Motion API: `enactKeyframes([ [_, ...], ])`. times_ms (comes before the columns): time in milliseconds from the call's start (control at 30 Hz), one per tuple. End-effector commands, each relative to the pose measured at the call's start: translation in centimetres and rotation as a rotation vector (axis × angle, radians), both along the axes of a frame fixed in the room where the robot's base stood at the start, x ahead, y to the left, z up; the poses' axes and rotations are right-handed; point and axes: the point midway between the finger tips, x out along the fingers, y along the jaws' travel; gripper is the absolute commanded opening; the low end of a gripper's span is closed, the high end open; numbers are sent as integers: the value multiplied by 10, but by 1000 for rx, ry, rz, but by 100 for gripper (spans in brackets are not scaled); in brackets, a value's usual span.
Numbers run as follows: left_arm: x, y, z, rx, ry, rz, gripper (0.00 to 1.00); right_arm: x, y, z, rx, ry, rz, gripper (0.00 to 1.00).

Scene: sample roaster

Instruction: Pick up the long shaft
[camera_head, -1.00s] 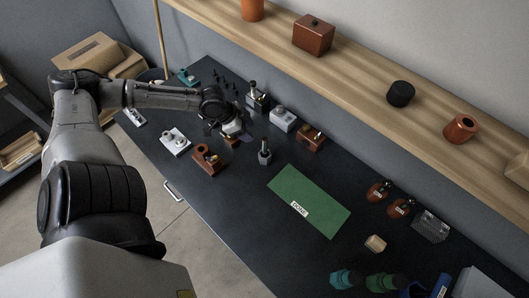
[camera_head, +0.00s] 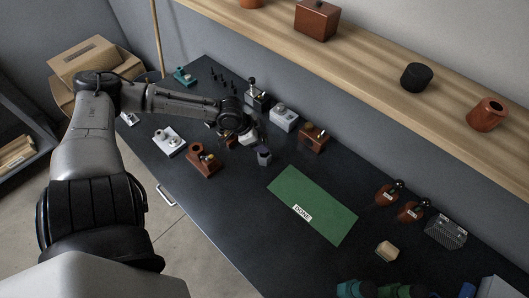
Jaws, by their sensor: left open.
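I cannot tell for certain which piece is the long shaft. A small dark grey piece (camera_head: 264,157) stands on the black bench, its upper part now hidden by my gripper. Another upright shaft-like piece (camera_head: 252,85) stands by a black block further back. Several thin black pegs (camera_head: 224,82) stand at the far left of the bench. My left gripper (camera_head: 256,143) is open, just above and beside the dark grey piece. Whether it touches is too small to tell. My right gripper is not in view.
A green mat (camera_head: 325,210) marked DONE lies clear at the middle. Brown blocks (camera_head: 203,165) and (camera_head: 313,143), a white block (camera_head: 168,142) and a grey block (camera_head: 284,119) stand around my gripper. A wooden shelf (camera_head: 365,65) runs along the wall.

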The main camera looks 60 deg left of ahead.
Motion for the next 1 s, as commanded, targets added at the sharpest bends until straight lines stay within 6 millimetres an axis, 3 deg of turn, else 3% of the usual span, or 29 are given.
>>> enactKeyframes([
  [200, 7, -3, -12, -1, -1, 1, 52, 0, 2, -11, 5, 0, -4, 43],
  [600, 8, -4, -14, 0, 1, -1, 52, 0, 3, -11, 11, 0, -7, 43],
  [1000, 8, -4, -14, 0, 1, -1, 15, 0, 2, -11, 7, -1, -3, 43],
])
